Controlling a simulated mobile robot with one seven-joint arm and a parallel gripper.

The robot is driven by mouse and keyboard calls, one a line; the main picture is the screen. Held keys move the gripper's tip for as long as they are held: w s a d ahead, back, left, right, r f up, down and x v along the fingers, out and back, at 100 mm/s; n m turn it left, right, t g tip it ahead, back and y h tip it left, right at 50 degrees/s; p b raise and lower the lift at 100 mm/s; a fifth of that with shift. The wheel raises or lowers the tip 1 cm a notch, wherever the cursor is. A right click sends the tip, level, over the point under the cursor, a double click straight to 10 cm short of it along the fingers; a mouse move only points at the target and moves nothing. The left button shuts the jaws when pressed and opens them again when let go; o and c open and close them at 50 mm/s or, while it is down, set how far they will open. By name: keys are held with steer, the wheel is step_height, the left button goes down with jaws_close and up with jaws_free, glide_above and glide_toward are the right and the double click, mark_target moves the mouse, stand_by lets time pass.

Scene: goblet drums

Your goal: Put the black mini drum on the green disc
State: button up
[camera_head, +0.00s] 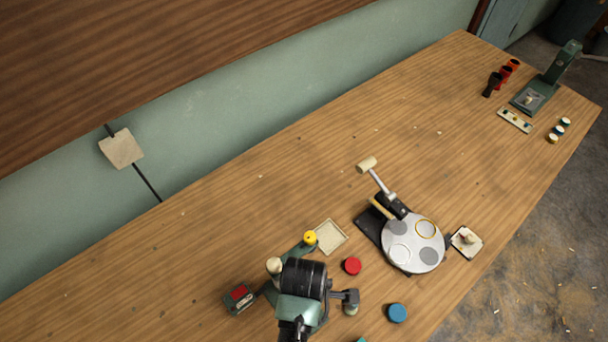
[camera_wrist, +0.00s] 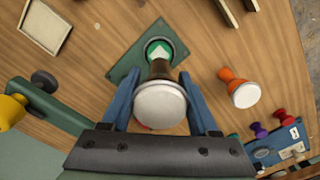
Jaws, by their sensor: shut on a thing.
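In the wrist view, my gripper (camera_wrist: 162,76) has its blue fingers on both sides of a mini drum with a round white head (camera_wrist: 160,104) and a dark brown-black body (camera_wrist: 159,70). The fingers are shut on it. The green disc (camera_wrist: 157,46), with a pale mark on it, lies in a ringed square green plate just past the drum's narrow end. The drum overlaps its near edge in the picture; I cannot tell whether they touch. In the head view, the drum and fingers cannot be made out.
A pale tray (camera_wrist: 46,28) and a yellow knob (camera_wrist: 12,108) are at left. In the head view, a red disc (camera_head: 352,265), a blue disc (camera_head: 397,312) and a grey turntable (camera_head: 412,244) share the bench.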

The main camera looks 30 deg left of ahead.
steer(key=shift+f, duration=2.6)
steer(key=shift+f, duration=0.2)
steer(key=o, duration=1.4)
steer(key=shift+c, duration=0.2)
steer(key=shift+r, duration=0.2)
step_height(320, 180, up, 12)
steer(key=shift+r, duration=0.1)
steer(key=shift+w, duration=0.1)
